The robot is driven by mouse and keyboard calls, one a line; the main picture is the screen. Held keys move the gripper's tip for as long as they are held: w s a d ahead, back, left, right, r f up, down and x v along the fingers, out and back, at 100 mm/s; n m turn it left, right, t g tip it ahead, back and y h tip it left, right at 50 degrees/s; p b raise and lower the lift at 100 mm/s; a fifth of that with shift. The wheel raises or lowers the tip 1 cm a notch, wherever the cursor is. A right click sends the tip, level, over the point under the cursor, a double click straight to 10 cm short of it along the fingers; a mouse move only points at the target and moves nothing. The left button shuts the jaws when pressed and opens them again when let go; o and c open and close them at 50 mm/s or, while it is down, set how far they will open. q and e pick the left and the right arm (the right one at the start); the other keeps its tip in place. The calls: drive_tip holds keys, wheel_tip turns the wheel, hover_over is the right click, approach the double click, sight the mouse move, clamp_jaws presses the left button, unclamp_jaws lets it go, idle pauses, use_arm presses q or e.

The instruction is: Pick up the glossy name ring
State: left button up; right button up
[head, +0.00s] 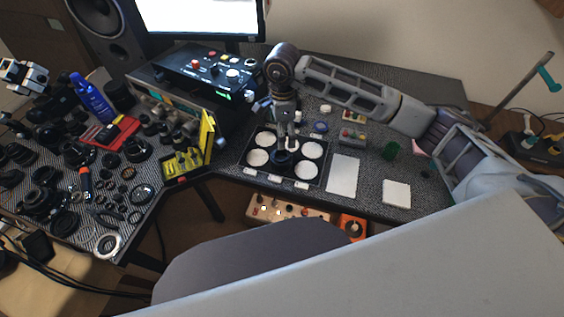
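Several dark rings and lens parts lie on the left of the bench, among them a ring (143,194) near the front edge and a shiny silver ring (107,246) at the corner. I cannot tell which ring is the glossy name ring. My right gripper (288,145) points down over a black tray (241,171) with white round pads. A dark blue round part (281,159) sits in the tray just below or at the fingertips. Whether the fingers touch or grip it is too small to tell. My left gripper is not in view.
A yellow open box (207,137), a black control unit (208,70) and a blue bottle (92,99) stand left of the tray. A gap separates the bench's left and right front edges.

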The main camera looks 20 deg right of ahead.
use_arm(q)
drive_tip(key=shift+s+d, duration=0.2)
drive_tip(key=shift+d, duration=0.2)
use_arm(e)
drive_tip(key=n, duration=0.3)
drive_tip(key=shift+s, duration=0.2)
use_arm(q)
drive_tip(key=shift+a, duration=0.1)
